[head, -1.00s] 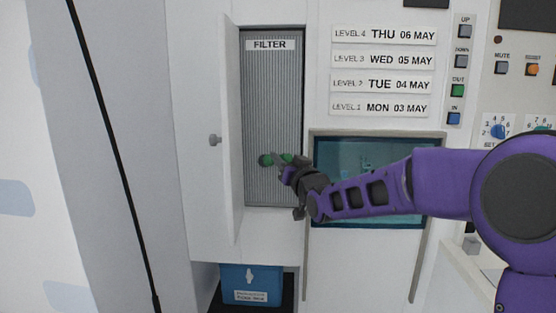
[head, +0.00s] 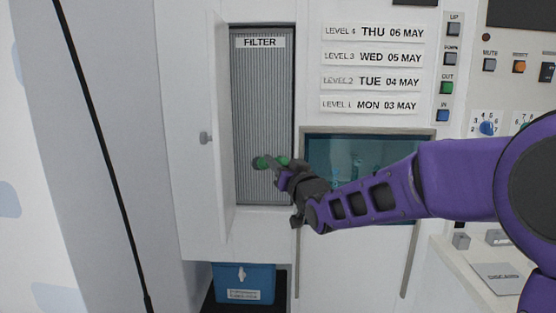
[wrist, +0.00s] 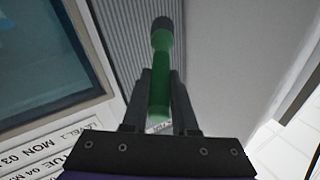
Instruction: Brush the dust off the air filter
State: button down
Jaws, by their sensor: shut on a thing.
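The air filter (head: 262,90) is a tall grey ribbed panel labelled FILTER, set in an open recess in the white cabinet. Its ribs also show in the wrist view (wrist: 118,45). My gripper (head: 280,168) is in front of the lower part of the filter. In the wrist view my gripper (wrist: 160,100) is shut on a green-handled brush (wrist: 161,62) with a dark round tip. The tip is over the ribbed panel; I cannot tell whether it touches. No dust can be made out on the ribs.
The filter's white door (head: 205,130) stands open at the left. Date labels (head: 372,56) and a dark window (head: 350,155) are to the right. A blue box (head: 244,280) sits in a low opening below.

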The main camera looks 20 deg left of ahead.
jog(key=shift+s+d, duration=0.2)
jog(key=shift+s, duration=0.55)
jog(key=shift+s+d, duration=0.15)
jog(key=shift+s, duration=0.65)
jog(key=shift+s+d, duration=0.2)
jog(key=shift+s, duration=0.65)
